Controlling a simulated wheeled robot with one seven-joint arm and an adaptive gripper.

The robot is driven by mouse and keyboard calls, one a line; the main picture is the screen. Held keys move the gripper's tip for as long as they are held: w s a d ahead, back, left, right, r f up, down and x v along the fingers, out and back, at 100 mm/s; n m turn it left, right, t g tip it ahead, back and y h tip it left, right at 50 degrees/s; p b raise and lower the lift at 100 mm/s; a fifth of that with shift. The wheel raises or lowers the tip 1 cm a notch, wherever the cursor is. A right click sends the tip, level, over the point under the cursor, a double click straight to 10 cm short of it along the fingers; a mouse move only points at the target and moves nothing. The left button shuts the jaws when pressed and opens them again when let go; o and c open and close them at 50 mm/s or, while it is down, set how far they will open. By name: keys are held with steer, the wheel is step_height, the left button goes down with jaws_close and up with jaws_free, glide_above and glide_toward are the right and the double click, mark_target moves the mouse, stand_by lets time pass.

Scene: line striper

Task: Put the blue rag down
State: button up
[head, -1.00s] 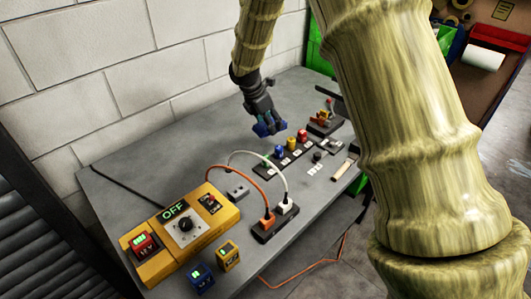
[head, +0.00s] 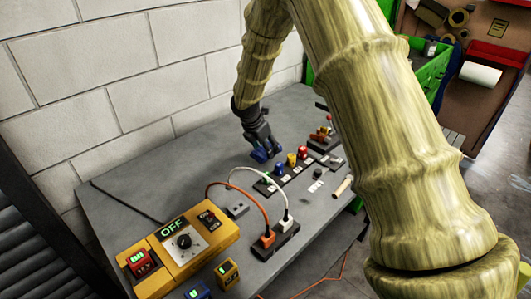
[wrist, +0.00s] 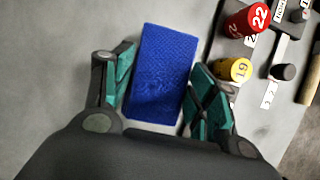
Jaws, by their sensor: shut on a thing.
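The blue rag (wrist: 160,72) is a textured rectangle between the two fingers of my gripper (wrist: 158,100) in the wrist view. My gripper is shut on it, with the teal finger pads at its sides. In the head view, my gripper (head: 262,153) points down with the rag (head: 264,157) over the grey table (head: 200,160), behind the row of coloured pieces. Whether the rag touches the table top is hard to tell.
A red piece marked 22 (wrist: 246,22) and a yellow one marked 19 (wrist: 234,70) stand close to the right of the rag. A yellow control box (head: 185,247) and a power strip (head: 272,240) sit nearer. Bare table lies left of the gripper.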

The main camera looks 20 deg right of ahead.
mark_target(263, 149)
steer(key=shift+f+p, duration=0.3)
steer(key=shift+f, duration=1.25)
steer(key=o, duration=1)
steer(key=shift+f, duration=0.15)
steer(key=b+v, duration=0.2)
steer(key=v, duration=1)
